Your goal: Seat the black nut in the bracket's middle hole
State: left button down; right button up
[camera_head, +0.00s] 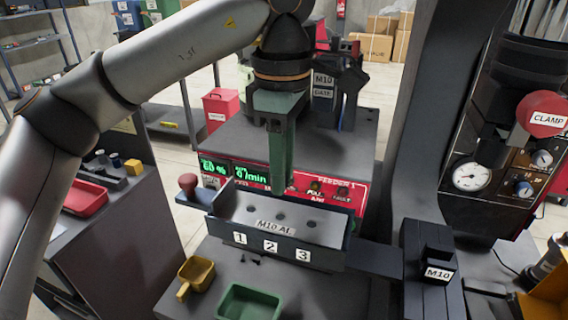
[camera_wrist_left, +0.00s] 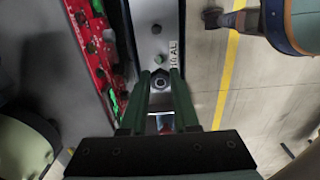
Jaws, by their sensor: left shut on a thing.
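In the left wrist view, the black nut (camera_wrist_left: 161,83) shows as a dark ring between the tips of the left gripper (camera_wrist_left: 161,78). The fingers hide the nut in the head view. The bracket has a row of holes in its top, with the middle hole (camera_head: 281,213) in front of the fingertips. Plates 1, 2 and 3 mark its front. Two holes show beyond the nut on the bracket (camera_wrist_left: 146,40). I cannot tell the nut's exact height.
The red feeder panel (camera_head: 340,190) stands close behind the bracket. A yellow scoop (camera_head: 195,271) and a green tray (camera_head: 248,302) are in front. A block labelled M10 (camera_head: 437,273) stands at right.

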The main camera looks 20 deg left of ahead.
pick_arm(q)
notch_tip(320, 180, down, 4)
jog(key=b, duration=0.2)
jog(key=shift+f+b, duration=0.1)
jog(key=shift+b, duration=0.25)
jog(key=shift+f, duration=0.15)
dwell(1.0)
jog(key=shift+f+b, duration=0.45)
jog(key=shift+f, duration=0.35)
jog(key=c, duration=0.6)
grip_release()
